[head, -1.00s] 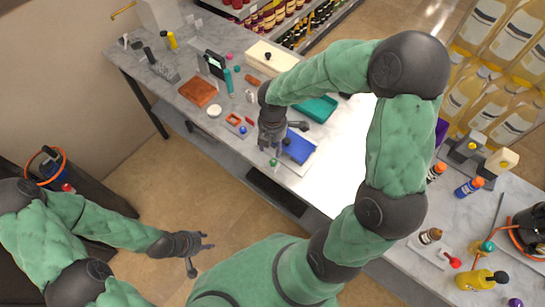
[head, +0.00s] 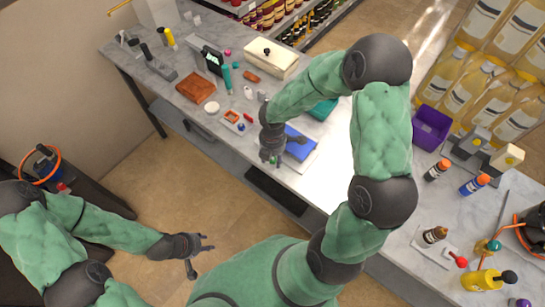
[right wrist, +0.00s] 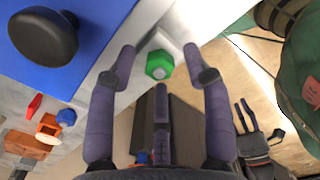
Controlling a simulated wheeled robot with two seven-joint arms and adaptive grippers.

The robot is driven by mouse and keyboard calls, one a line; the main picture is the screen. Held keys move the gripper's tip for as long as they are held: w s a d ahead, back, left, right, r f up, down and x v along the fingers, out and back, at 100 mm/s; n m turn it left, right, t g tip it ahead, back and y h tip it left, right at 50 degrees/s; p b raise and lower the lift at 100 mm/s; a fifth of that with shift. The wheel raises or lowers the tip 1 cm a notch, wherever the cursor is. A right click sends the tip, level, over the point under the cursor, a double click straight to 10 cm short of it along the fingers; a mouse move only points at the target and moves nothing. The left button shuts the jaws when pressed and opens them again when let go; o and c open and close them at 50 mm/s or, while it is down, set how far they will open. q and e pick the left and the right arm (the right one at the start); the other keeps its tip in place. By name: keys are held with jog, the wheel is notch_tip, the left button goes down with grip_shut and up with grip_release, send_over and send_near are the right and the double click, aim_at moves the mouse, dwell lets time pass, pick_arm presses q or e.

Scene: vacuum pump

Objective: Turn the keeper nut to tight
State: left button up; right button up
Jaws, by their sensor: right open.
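A green hex nut (right wrist: 159,65) sits on a white block (right wrist: 162,42), which I take to be the keeper nut. It lies beside a blue plate (right wrist: 95,20) with a black knob (right wrist: 43,35). My right gripper (right wrist: 165,70) is open, with its fingers spread on either side of the nut and a third finger below it. Contact cannot be told. In the head view my right gripper (head: 271,158) is over the table's front edge and mostly hides the nut. My left gripper (head: 205,252) is open and empty, low over the floor, away from the table.
The blue plate (head: 299,146) lies on a white base on the marble table. A small tray (head: 234,122) with red and blue parts is to its left. A teal tray (head: 323,108) is behind. Bottles (head: 474,184) stand at the right.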

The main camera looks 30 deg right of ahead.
grip_shut()
